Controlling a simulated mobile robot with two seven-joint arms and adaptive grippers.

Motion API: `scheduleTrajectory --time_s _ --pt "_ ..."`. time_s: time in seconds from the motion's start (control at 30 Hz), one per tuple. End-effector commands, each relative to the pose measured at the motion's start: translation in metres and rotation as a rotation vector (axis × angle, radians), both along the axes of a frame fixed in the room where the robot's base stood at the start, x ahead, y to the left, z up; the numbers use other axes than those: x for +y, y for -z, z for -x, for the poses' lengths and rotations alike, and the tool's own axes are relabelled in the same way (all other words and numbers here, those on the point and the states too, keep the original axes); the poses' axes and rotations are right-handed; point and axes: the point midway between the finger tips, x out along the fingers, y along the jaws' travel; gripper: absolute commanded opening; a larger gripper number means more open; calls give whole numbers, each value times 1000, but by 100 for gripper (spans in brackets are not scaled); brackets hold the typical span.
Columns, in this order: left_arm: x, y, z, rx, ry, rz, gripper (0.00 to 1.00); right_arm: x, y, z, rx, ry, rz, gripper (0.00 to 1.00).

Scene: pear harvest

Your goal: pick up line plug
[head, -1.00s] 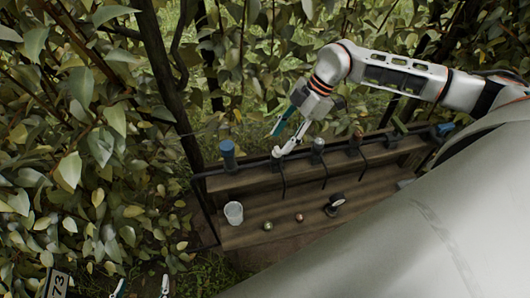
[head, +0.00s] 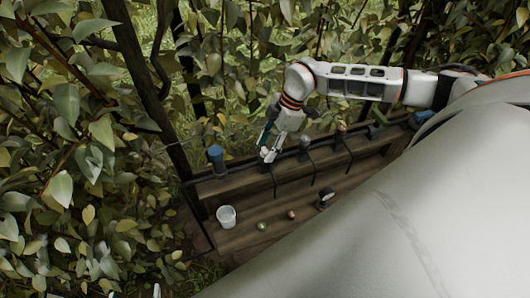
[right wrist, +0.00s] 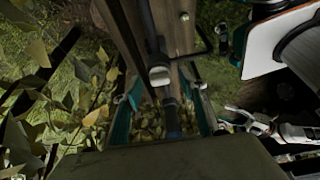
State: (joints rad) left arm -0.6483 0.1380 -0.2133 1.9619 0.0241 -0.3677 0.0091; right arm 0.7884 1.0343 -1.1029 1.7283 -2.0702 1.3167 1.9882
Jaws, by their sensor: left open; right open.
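My right gripper (head: 267,154) reaches down over the rail of the wooden stand in the head view. In the right wrist view its teal-lined fingers (right wrist: 164,100) are open, one on each side of a dark upright fitting with a pale end, which I take for the line plug (right wrist: 160,76). I cannot tell whether either finger touches it. In the head view the gripper largely hides this spot. My left gripper (head: 132,291) shows only as pale fingertips, set apart, at the bottom left edge, away from the stand.
The wooden stand (head: 240,238) carries a white cup (head: 226,216), two small round things and a dark round gauge-like thing (head: 325,195). A blue-topped cylinder (head: 216,158) and several fittings line the rail. Leafy branches and a dark post crowd the left.

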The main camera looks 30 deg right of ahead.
Motion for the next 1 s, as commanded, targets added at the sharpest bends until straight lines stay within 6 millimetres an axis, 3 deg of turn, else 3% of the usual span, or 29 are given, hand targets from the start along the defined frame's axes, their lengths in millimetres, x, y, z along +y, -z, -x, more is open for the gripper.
scheduleTrajectory --time_s 0.23,0.27,0.37,0.4,0.77,1.0 --pt "0 0 0 0 0 0 72 1 3 0 0 -1 0 42" --pt "0 0 0 1 0 0 72 1 3 0 0 -1 0 39" --pt "0 0 0 1 0 0 72 1 3 0 1 -1 0 15" --pt "1 0 0 1 0 0 72 1 3 0 1 -1 0 13" --pt "1 0 0 0 0 -2 72 1 1 0 -1 -1 -1 13" --pt "1 1 0 0 0 -2 72 1 -16 -1 -2 -1 -1 13"
